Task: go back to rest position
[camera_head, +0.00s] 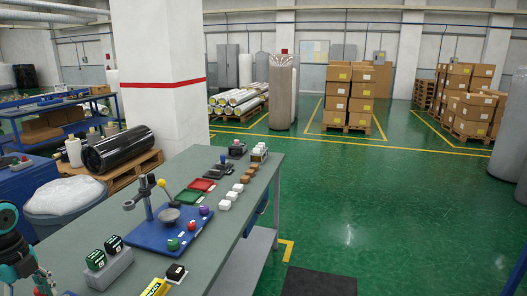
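Part of my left arm, teal and black, shows at the lower left edge of the head view. I cannot make out its gripper fingers there. My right arm and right gripper are outside the picture. The task names no objects. The grey workbench (222,228) stands in front of me, and my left arm is beside its near left end.
The bench holds a blue board with a stand (170,228), red and green trays (189,196), white and brown blocks, and a yellow item (155,287). A black wrapped roll (119,149) lies on a pallet.

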